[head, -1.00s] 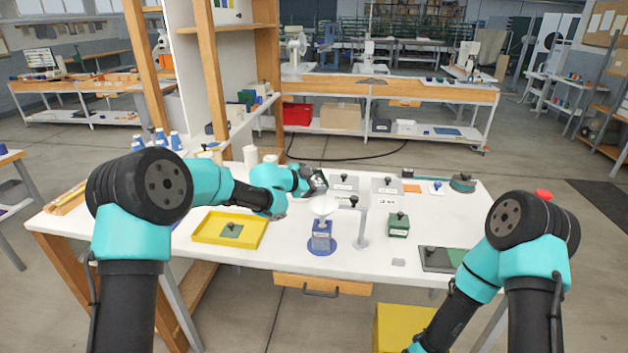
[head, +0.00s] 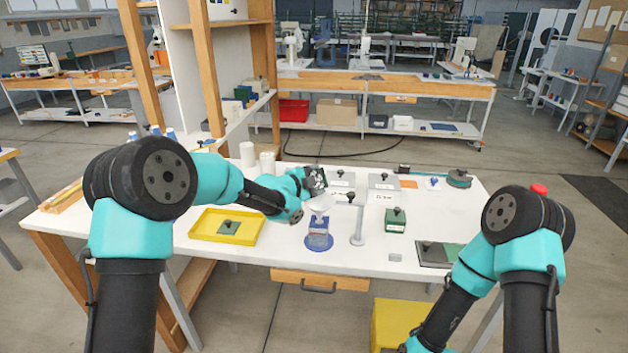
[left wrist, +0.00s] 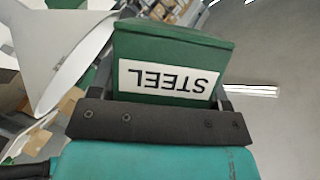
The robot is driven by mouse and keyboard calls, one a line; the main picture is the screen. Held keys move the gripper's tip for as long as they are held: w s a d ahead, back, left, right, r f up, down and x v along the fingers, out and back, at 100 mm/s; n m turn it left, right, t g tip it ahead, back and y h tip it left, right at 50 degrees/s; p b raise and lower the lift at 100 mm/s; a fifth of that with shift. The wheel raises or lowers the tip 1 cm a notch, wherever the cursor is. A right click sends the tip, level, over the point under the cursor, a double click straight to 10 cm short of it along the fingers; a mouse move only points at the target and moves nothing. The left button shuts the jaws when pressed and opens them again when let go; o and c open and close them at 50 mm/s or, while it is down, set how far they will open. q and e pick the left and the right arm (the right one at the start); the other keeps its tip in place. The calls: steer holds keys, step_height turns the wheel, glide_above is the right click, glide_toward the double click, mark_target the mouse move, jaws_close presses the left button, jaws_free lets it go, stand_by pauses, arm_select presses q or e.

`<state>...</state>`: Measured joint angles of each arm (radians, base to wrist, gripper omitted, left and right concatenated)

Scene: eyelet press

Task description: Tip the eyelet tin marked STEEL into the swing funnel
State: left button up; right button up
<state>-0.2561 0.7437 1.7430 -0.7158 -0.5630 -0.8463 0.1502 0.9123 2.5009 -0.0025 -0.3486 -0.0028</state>
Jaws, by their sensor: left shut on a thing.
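My left gripper (head: 316,181) is shut on the green tin (left wrist: 172,52) marked STEEL, whose white label reads upside down in the left wrist view. The tin's contents are hidden, and I cannot tell its exact tilt. The white swing funnel (head: 322,204) is just below my left gripper in the head view, partly covered by it. In the left wrist view the funnel (left wrist: 62,45) is at the left, close beside the tin. A blue press (head: 319,231) on a round base stands below the funnel. My right gripper is outside the views.
A yellow tray (head: 207,237) with a green plate lies left of the press. A grey post (head: 358,230) stands just right of it, with another green tin (head: 396,221) beyond. Grey bins (head: 382,190) stand behind. The table's front strip is mostly clear.

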arm_select(q)
steer(key=shift+s+d+m+t+h, duration=0.15)
steer(key=shift+s+m+t, duration=0.2)
steer(key=shift+m, duration=0.5)
steer(key=shift+s+d+m+t+h, duration=0.1)
steer(key=shift+s+d+m+t, duration=0.15)
steer(key=shift+m+t, duration=0.4)
steer(key=shift+s+d+m+t+h, duration=0.1)
steer(key=shift+s+m+t, duration=0.15)
steer(key=shift+m, duration=0.75)
